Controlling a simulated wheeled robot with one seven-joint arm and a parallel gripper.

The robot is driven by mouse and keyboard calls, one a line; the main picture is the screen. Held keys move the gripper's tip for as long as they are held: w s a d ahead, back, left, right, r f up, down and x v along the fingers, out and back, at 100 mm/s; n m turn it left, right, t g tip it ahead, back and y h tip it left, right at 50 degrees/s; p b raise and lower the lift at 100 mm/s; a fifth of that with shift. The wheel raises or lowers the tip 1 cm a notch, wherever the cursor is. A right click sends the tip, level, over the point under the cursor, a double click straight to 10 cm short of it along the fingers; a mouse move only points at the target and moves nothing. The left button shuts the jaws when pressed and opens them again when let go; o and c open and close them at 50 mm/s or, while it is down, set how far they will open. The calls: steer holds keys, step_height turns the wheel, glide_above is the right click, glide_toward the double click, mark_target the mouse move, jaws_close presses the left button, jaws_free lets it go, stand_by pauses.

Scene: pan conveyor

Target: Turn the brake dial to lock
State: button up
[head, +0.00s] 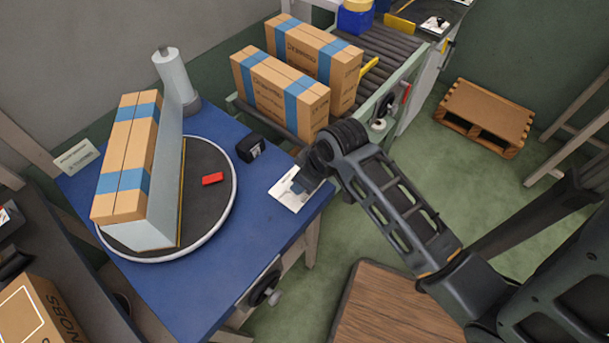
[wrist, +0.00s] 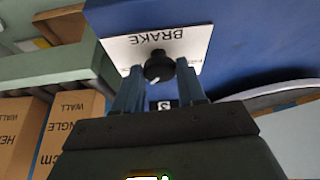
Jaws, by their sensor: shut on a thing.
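The brake dial (wrist: 158,68) is a small black round knob with a pale pointer mark, in the middle of a white plate (wrist: 192,48) lettered BRAKE in the wrist view. The plate (head: 291,203) lies on the blue table's right corner in the head view, where my arm hides most of the dial. My gripper (wrist: 159,82) has its two fingers on either side of the dial, shut on it. The smaller lettering on the plate is partly hidden by the fingers, so I cannot tell the dial's setting.
A round turntable (head: 228,192) on the blue table (head: 185,300) carries a tall taped carton (head: 128,155) against an upright plate. A red block (head: 212,179) lies on the turntable. A black box (head: 250,147) stands near the dial plate. A roller conveyor (head: 375,50) holds two cartons behind.

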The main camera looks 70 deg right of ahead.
steer(key=shift+w+a+m+h, duration=0.15)
steer(key=shift+m+h, duration=0.45)
steer(key=shift+m, duration=1.2)
steer(key=o, duration=1)
steer(key=shift+o, duration=0.2)
steer(key=shift+r, duration=0.1)
steer(key=v, duration=0.7)
steer(key=shift+r, duration=0.3)
steer(key=shift+a, duration=0.1)
